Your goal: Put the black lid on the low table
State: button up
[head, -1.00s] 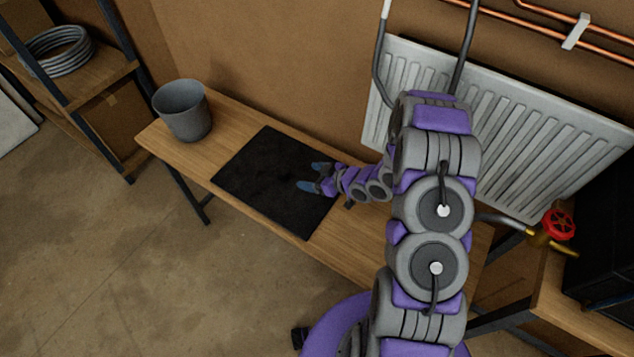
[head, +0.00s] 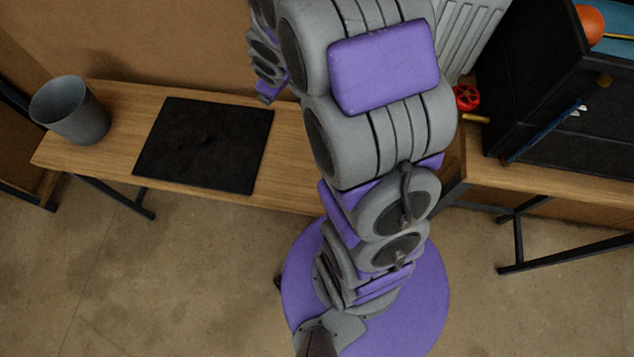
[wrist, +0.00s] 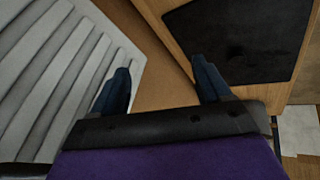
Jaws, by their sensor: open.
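A flat black square (head: 205,145) lies on the wooden low table (head: 285,165), left of my arm in the head view. It also shows at the upper right of the wrist view (wrist: 240,35). I cannot tell whether it is a mat or the lid, and no separate black lid shows. My gripper (wrist: 160,72) is open in the wrist view, with nothing between its two dark blue fingers. It is off to the side of the black square. In the head view my arm hides the fingers.
A grey bucket (head: 70,112) stands on the left end of the low table. A white radiator (wrist: 50,80) is close on the left of the wrist view. At right, a black case (head: 560,110) stands on another wooden bench (head: 590,192), near a red valve wheel (head: 466,98).

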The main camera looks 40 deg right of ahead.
jog(key=s+a+r+m+g, duration=0.1)
jog(key=s+a+r+g, duration=0.1)
jog(key=s, duration=0.9)
jog(key=s+a+r+m+g+y, duration=0.1)
jog(key=s+a+r, duration=0.4)
jog(key=s, duration=0.6)
jog(key=s+a+r+m+g, duration=0.2)
jog(key=s+r, duration=0.4)
jog(key=s, duration=0.5)
jog(key=shift+s+a+m+g, duration=0.35)
jog(key=shift+a+g, duration=0.3)
jog(key=shift+g, duration=0.45)
jog(key=shift+w, duration=0.15)
jog(key=shift+f+b, duration=0.7)
jog(key=shift+b, duration=0.1)
